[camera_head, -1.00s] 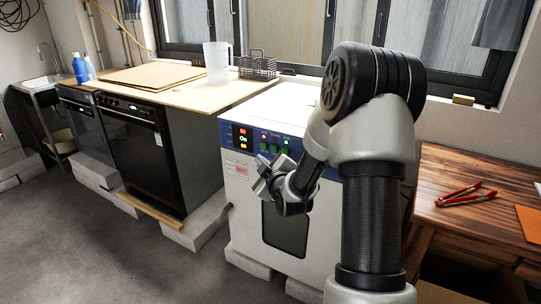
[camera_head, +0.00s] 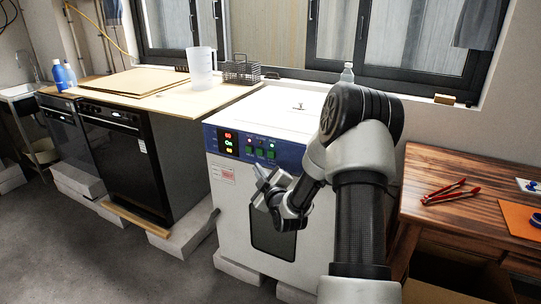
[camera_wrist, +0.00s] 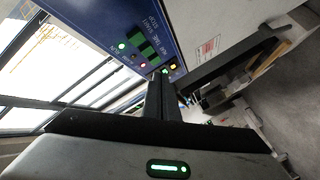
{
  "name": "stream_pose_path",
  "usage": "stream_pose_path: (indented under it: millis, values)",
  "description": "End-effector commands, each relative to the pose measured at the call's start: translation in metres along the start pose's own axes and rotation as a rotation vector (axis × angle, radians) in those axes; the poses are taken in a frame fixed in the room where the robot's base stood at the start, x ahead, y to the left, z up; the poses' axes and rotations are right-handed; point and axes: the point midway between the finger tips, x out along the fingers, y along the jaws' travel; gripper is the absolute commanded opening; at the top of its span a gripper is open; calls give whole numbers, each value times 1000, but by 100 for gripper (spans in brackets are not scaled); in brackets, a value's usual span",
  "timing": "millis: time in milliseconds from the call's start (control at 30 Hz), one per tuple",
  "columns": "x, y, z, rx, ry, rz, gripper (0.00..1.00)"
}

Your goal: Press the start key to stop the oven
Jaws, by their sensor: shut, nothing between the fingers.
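The drying oven (camera_head: 232,225) is a white box with a blue panel (camera_head: 296,157) along its top front. The panel has a lit display (camera_head: 228,141) with red, green and yellow figures, and a row of green keys (camera_head: 260,153) under small lit lamps. My gripper (camera_head: 262,176) is shut and empty, in front of the oven just below the keys. In the wrist view the green keys (camera_wrist: 149,48) show beyond my shut fingertips (camera_wrist: 161,78), with printed labels beside them. I cannot read surely which key is start. I see no clear contact with the panel.
A counter (camera_head: 180,100) with a jug (camera_head: 201,68) and a wire basket (camera_head: 241,71) stands left of the oven. A wooden table (camera_head: 430,215) with red-handled tongs (camera_head: 452,192) stands at right. A clear bottle (camera_head: 347,72) stands behind my arm. Grey floor (camera_head: 110,250) is open at front left.

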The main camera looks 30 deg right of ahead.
Motion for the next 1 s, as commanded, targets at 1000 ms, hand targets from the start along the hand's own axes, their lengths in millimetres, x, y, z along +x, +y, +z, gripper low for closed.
stream_pose_path:
  millis: [1000]
  values:
    - [42, 31, 31, 1, -1, 0, 0]
